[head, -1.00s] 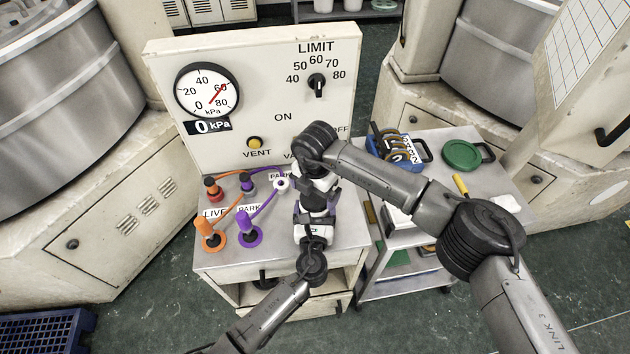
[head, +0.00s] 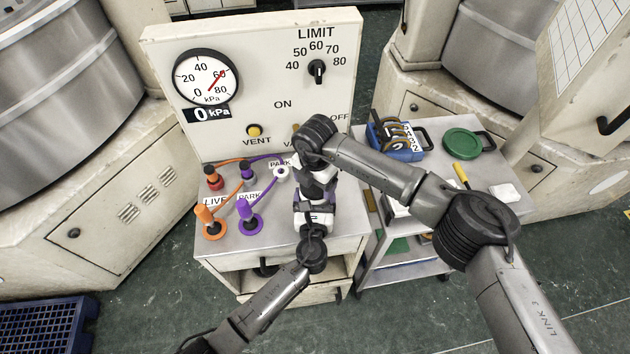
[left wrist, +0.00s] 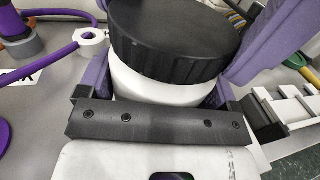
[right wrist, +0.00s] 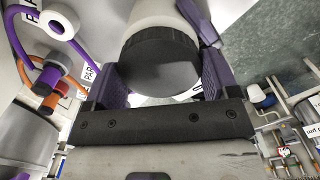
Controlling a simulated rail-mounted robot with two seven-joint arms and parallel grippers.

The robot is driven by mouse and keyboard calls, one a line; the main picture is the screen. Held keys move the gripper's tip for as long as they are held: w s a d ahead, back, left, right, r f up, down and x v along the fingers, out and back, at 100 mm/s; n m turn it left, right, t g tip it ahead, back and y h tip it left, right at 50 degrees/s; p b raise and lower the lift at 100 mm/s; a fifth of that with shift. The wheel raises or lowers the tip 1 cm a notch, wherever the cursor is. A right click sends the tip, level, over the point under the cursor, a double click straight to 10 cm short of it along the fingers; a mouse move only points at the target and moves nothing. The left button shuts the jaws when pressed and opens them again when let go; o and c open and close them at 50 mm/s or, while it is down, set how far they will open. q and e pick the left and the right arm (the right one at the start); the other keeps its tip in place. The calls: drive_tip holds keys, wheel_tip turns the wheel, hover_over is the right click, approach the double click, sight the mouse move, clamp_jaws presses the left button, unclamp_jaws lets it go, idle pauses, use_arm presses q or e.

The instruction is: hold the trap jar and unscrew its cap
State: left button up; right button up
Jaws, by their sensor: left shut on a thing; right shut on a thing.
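The trap jar (left wrist: 165,88) is a white jar standing upright, seen in the left wrist view with its wide black ribbed cap (left wrist: 175,38) on top. My left gripper (left wrist: 160,92) is shut on the jar's body, one purple finger on each side. In the right wrist view the cap (right wrist: 160,62) sits between the purple fingers of my right gripper (right wrist: 160,78), which is shut on it; the white jar body (right wrist: 155,15) shows beyond. In the head view my arms hide most of the jar. Whether the cap has loosened cannot be told.
Orange plug (head: 210,220) and purple plug (head: 248,218) with hoses stand left of the jar on the bench (head: 280,245). Behind rises the gauge panel (head: 270,90), its display reading 0 kPa. A cart (head: 440,195) at right carries a green disc (head: 462,142) and a blue holder (head: 395,140).

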drive_tip(key=shift+c, duration=0.6)
drive_tip(key=n, duration=1)
drive_tip(key=shift+n, duration=0.4)
drive_tip(key=n, duration=1)
drive_tip(key=shift+r, duration=0.1)
drive_tip(key=n, duration=0.3)
drive_tip(key=shift+n, duration=0.4)
drive_tip(key=n, duration=0.3)
drive_tip(key=shift+n, duration=0.4)
drive_tip(key=n, duration=0.5)
drive_tip(key=shift+n, duration=0.4)
drive_tip(key=n, duration=0.5)
drive_tip(key=shift+n, duration=0.4)
drive_tip(key=n, duration=0.5)
drive_tip(key=shift+n, duration=0.4)
drive_tip(key=n, duration=0.5)
